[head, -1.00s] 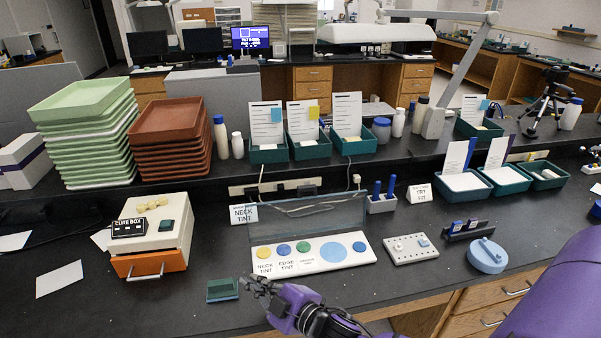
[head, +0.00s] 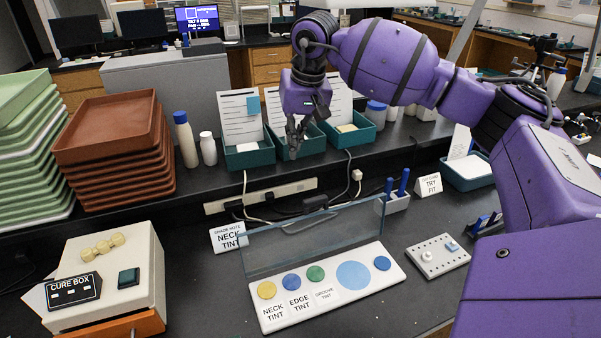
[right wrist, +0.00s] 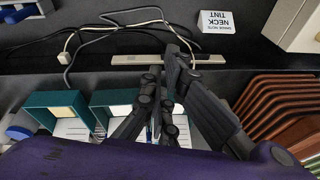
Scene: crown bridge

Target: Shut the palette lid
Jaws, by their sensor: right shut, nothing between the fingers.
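The palette (head: 335,312) is a white slab on the dark bench with yellow, blue and green wells. Its clear lid (head: 315,236) stands raised, roughly upright, along the back edge. My right gripper (head: 293,152) is shut and empty. In the head view it appears above the lid, in front of the green bins and pointing down. Its closed fingers also show in the right wrist view (right wrist: 168,72), where neither palette nor lid can be made out. My left gripper is out of view.
The cure box (head: 105,270) stands left of the palette. Behind are the "neck tint" card (head: 228,238), a power strip (head: 262,196) with cables, and green bins (head: 246,157) on the raised shelf. A pegged white block (head: 440,258) lies to the right.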

